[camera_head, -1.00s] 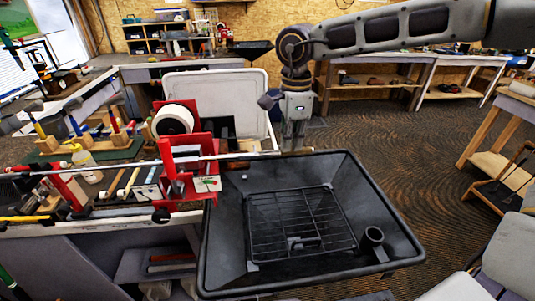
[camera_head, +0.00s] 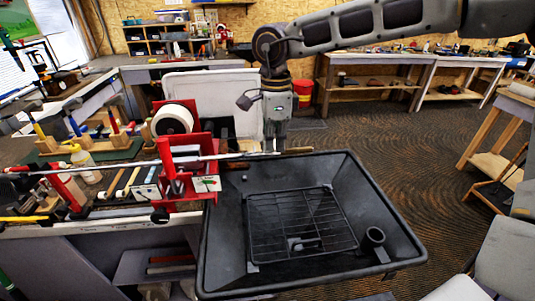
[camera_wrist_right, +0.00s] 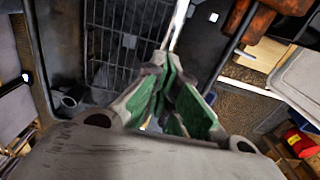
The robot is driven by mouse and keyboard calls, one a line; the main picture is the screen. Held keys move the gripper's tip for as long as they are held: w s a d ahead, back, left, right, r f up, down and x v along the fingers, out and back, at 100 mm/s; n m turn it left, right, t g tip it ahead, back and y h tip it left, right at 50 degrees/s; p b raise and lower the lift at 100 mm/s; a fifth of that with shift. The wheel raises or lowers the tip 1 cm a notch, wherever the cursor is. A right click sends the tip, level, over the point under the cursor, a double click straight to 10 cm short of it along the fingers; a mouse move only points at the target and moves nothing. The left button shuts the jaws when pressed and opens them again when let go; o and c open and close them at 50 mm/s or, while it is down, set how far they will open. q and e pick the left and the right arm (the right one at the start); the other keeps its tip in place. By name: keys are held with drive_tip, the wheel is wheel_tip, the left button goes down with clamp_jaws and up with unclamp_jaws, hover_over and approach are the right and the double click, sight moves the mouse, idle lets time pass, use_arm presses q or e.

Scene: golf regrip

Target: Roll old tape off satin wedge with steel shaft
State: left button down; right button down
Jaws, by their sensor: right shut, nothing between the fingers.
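The golf club's thin steel shaft (camera_head: 235,157) lies level through a red vise stand (camera_head: 205,186) and out over the tray's far edge. It also shows at the top of the right wrist view (camera_wrist_right: 180,25). Its left part runs among tools, and I cannot make out the wedge head or old tape. My right gripper (camera_head: 272,147) points down by the shaft's right end. Its green-padded fingers (camera_wrist_right: 178,105) are shut with nothing held; the shaft appears just beyond them, and contact is unclear. My left gripper is not in view.
A black tray (camera_head: 400,225) with a wire rack (camera_head: 300,225) and a small round cup (camera_head: 374,236) sits below. A white tape roll (camera_head: 173,119) stands behind the vise. Hammers and brushes crowd the left bench.

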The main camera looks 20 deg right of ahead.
sight(256, 153)
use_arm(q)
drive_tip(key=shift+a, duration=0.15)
use_arm(e)
drive_tip(key=shift+a, duration=0.1)
